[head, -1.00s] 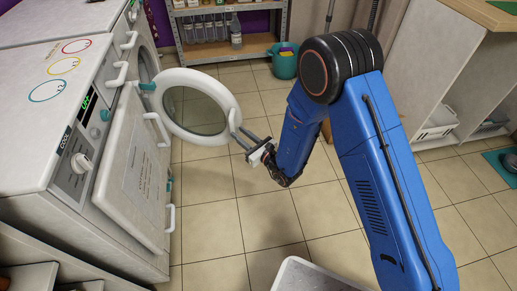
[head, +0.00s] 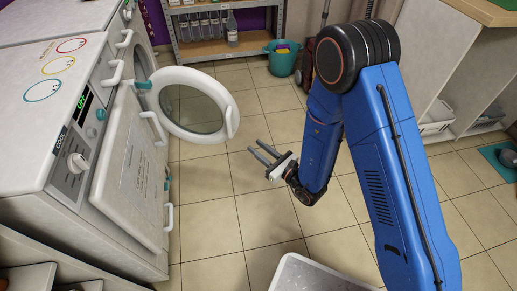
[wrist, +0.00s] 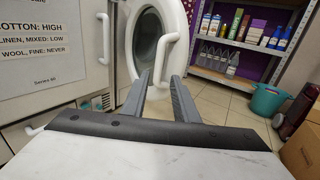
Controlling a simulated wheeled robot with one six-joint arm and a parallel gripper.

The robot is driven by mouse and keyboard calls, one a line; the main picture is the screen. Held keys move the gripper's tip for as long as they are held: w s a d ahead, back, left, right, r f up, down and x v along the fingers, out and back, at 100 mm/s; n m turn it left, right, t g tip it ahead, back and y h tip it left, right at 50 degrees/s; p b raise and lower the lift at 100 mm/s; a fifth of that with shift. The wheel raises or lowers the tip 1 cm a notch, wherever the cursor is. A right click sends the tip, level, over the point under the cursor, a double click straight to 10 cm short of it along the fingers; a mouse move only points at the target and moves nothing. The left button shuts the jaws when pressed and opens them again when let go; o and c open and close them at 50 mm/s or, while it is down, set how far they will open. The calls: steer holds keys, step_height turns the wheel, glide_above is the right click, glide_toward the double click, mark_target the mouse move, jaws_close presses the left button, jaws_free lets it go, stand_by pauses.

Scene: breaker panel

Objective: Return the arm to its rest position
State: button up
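My gripper (head: 264,155) is in mid-air over the tiled floor, right of the open round washer door. Its two grey fingers are apart with nothing between them. In the wrist view the empty fingers (wrist: 163,92) point towards the round door (wrist: 167,40). In the head view the round door (head: 229,122) stands swung open to the right on the white washing machine (head: 90,130), clear of the fingertips. My blue arm is bent, with its elbow high at the upper right.
A metal shelf (head: 222,47) with bottles stands at the back, beside a teal basket (head: 283,60). A white bin (head: 300,270) is on the floor in front. A white cabinet (head: 440,60) is at the right. The floor between is open.

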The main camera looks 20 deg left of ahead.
steer(key=shift+r, duration=0.1)
steer(key=s+d+r+n+g+y, duration=0.1)
steer(key=s+d+r+n+g, duration=0.15)
steer(key=r, duration=0.55)
steer(key=s+d+r+n+g+y, duration=0.1)
steer(key=r+n+g, duration=0.3)
steer(key=r, duration=0.4)
steer(key=s+d+r+n+g+h, duration=0.3)
steer(key=s+d+r+n+g, duration=0.2)
steer(key=s+d+r+n, duration=0.3)
steer(key=s+d+r+n+t+h, duration=0.2)
steer(key=d+h, duration=0.3)
steer(key=d, duration=1)
steer(key=s+d+r+n+t+h, duration=0.1)
steer(key=d+n+t+h, duration=0.2)
steer(key=d, duration=1.1)
steer(key=s+d+r+n+t+h, duration=0.2)
steer(key=d+t+h, duration=0.3)
steer(key=d, duration=1)
steer(key=h, duration=0.3)
steer(key=shift+s+d+r, duration=0.3)
steer(key=shift+s, duration=0.05)
